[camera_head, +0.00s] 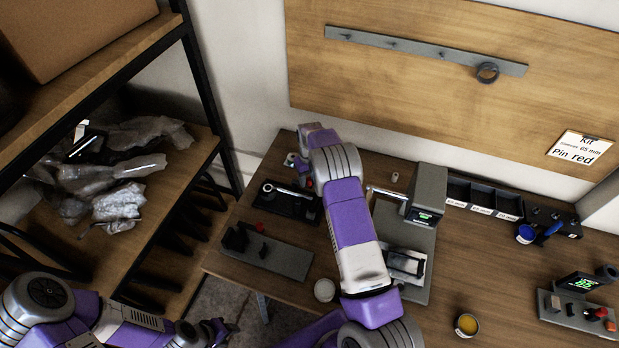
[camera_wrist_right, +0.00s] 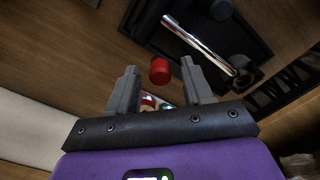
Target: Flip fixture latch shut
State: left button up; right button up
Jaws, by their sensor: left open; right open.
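A dark tray or plate (camera_head: 290,204) lies on the bench and carries a chrome bar (camera_head: 288,191). In the right wrist view the bar (camera_wrist_right: 200,44) lies at a slant with a dark block at one end. A red cylindrical knob (camera_wrist_right: 160,70) shows just beyond and between the fingertips of my open right gripper (camera_wrist_right: 159,78); contact is not visible. A grey fixture plate (camera_head: 285,258) with black blocks and a small red part lies nearer the bench front. I cannot tell which part is the latch. My left gripper (camera_head: 220,328) is open, low at left, off the bench.
A grey device (camera_head: 427,190) and base plate stand right of my right arm. Black bins (camera_head: 482,197), a yellow-filled cup (camera_head: 467,325) and a control box (camera_head: 580,312) are farther right. A shelf (camera_head: 150,225) with crumpled plastic stands left. Clear bench lies at centre right.

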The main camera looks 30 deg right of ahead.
jog(key=shift+f, duration=0.3)
grip_shut()
jog(key=shift+d, duration=0.1)
